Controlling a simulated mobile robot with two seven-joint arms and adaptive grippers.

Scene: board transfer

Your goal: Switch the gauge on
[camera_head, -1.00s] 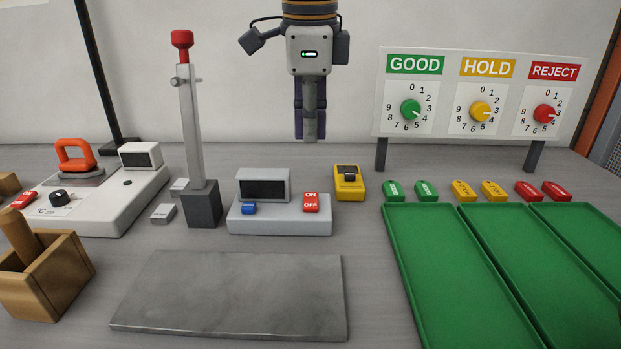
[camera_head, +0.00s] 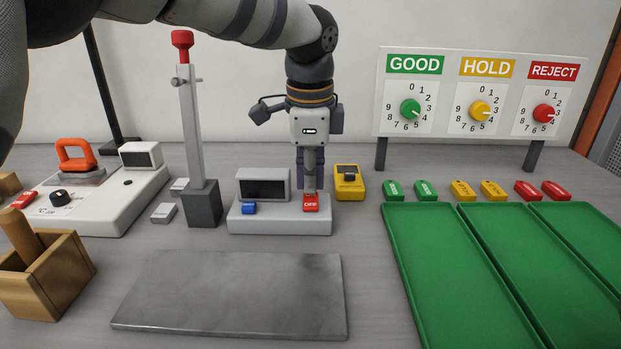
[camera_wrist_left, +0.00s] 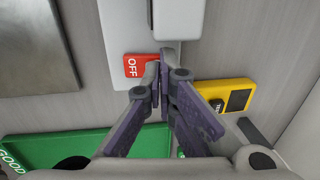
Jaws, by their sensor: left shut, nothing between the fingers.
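The gauge (camera_head: 240,222) is a light grey base with a dark display (camera_head: 263,188), a blue button (camera_head: 249,208) and a red ON/OFF switch (camera_head: 311,204). My left gripper (camera_head: 310,190) is shut and empty, pointing down with its fingertips at the far edge of the red switch. The fingertips hide the switch's upper part, the ON half. In the left wrist view the red switch (camera_wrist_left: 139,70) shows its OFF half beside the closed fingertips (camera_wrist_left: 163,60). I cannot tell whether the tips touch it. The right gripper is not in view.
A yellow device (camera_head: 348,186) stands just right of the gauge. A post with a red top (camera_head: 182,40) stands to the left. A grey plate (camera_head: 230,295) lies in front, and green trays (camera_head: 440,270) are at the right.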

